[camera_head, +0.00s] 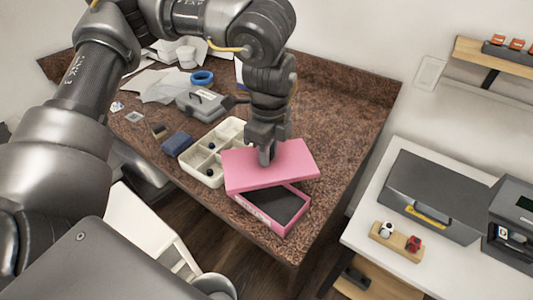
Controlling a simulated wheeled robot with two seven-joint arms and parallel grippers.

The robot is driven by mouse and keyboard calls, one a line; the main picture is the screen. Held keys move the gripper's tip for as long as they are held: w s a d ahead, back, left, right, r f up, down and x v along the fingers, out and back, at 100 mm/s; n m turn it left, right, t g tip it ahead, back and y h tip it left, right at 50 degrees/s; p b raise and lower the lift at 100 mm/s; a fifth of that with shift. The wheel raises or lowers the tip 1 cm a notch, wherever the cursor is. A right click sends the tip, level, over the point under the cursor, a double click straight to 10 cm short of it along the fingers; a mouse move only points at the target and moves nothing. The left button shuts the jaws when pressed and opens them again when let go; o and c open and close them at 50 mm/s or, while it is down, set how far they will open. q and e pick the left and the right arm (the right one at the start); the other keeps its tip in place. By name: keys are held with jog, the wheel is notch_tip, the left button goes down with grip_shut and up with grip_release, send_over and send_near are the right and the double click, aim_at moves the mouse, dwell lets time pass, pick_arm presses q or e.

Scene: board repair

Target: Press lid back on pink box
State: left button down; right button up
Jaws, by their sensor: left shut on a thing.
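The pink box (248,207) stands on the brown countertop near its front right corner. Its front part is uncovered and shows a dark interior. The pink lid (290,164) sits over the rear of the box, skewed and shifted back from it. Whether the lid touches the box rim cannot be told. My left gripper (266,157) points down and is shut on the lid near its back middle. The fingertips partly hide the lid there. My right gripper is not in view.
A cream compartment tray (213,152) stands close left of the box. A dark blue block (176,143), a grey case (201,104) and blue tape (202,77) lie farther left. The counter (345,120) is clear to the right. A white table (365,235) holds a dark toolbox (430,195).

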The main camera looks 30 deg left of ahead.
pick_arm(q)
jog(key=m, duration=0.3)
jog(key=shift+s, duration=0.35)
jog(key=m, duration=0.4)
jog(key=shift+s+d+f+p, duration=0.2)
jog(key=shift+s+p, duration=0.1)
jog(key=shift+p, duration=0.05)
jog(key=shift+s+m, duration=0.1)
jog(key=shift+m, duration=0.8)
jog(key=shift+s+f+m, duration=0.1)
jog(key=shift+s+m, duration=0.05)
jog(key=shift+m, duration=0.85)
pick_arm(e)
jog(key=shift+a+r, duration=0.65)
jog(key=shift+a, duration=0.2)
pick_arm(q)
jog(key=shift+f, duration=0.1)
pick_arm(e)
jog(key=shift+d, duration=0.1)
